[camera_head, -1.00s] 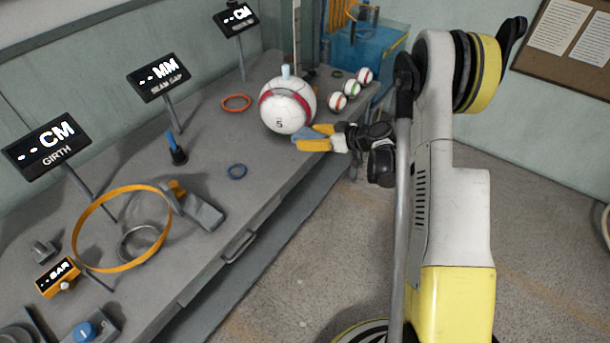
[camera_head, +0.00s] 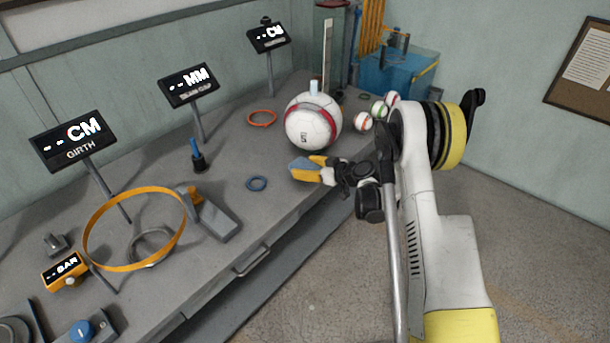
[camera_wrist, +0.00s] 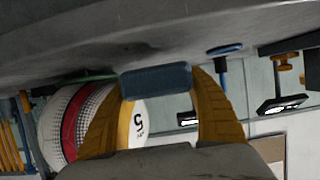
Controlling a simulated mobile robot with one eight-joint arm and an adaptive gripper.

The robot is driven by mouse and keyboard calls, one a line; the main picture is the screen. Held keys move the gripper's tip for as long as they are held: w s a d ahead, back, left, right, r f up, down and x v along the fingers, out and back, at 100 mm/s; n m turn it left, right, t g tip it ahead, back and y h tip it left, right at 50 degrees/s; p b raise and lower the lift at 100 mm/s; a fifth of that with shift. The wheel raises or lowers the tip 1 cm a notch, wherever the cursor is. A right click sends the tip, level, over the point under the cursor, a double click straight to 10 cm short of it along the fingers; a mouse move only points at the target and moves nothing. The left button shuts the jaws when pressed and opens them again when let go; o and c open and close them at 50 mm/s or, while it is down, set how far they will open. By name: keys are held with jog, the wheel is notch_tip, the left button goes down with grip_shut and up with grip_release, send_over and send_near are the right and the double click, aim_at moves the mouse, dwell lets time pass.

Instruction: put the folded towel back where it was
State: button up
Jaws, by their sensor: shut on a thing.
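The folded towel is a small blue-grey pad (camera_head: 301,163) held between the yellow fingertips of my gripper (camera_head: 310,167). In the wrist view the towel (camera_wrist: 157,81) spans the gap between both fingers. My gripper is shut on it, near the bench's front edge, in front of the large ball. Whether the towel touches the bench top is hard to tell. The large white ball (camera_head: 312,135) with red bands stands behind the gripper. It also shows at the left in the wrist view (camera_wrist: 62,118), partly hidden by a finger.
Several small balls (camera_head: 363,122) lie right of the large ball.

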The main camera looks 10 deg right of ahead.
notch_tip(320, 180, down, 2)
jog(key=shift+f+b, duration=0.25)
jog(key=shift+b, duration=0.15)
jog(key=shift+r, duration=0.15)
jog(key=o, duration=1.1)
jog(key=shift+o, duration=0.2)
